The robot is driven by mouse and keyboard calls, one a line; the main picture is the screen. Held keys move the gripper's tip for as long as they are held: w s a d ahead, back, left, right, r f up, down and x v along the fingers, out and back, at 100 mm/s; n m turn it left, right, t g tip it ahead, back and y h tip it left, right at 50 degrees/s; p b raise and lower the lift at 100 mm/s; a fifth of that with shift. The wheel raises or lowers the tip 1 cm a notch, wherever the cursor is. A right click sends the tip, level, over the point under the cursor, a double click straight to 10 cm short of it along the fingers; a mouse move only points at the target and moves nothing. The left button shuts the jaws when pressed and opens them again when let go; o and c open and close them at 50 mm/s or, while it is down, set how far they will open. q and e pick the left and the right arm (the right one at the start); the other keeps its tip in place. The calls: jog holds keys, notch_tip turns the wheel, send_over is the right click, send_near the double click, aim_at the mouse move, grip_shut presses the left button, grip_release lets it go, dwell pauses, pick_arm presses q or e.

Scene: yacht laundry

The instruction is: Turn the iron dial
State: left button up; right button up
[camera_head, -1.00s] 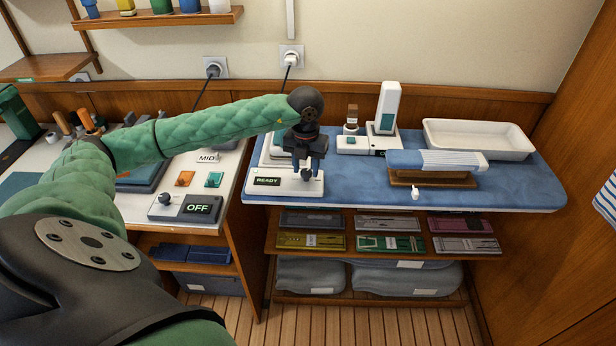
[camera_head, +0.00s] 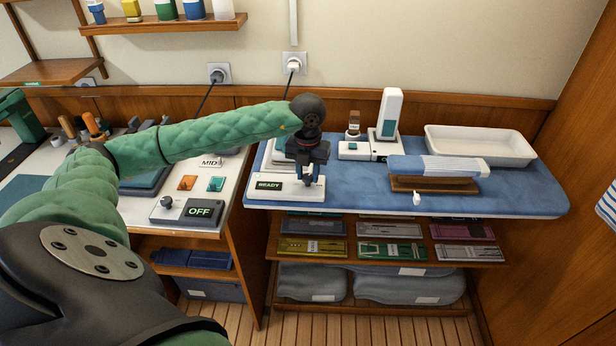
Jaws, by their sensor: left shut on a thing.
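The white control base (camera_head: 285,192) with a "READY" display (camera_head: 269,185) sits at the left end of the blue ironing board. A small dark dial (camera_head: 308,181) stands on its right part, mostly covered by my fingers. My left gripper (camera_head: 311,178) comes down from above and is shut on this dial. Its fingers show almost edge-on, one largely behind the other. My right gripper is not in view.
A second panel with an "OFF" display (camera_head: 201,210) and a dark knob (camera_head: 167,202) is on the left counter.

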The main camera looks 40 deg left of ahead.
pick_arm(q)
jog(key=n, duration=0.3)
jog(key=shift+b, duration=0.3)
jog(key=shift+n, duration=0.8)
jog(key=shift+n+b, duration=0.3)
jog(key=shift+n, duration=0.6)
jog(key=shift+n, duration=1.7)
jog(key=shift+n, duration=1.6)
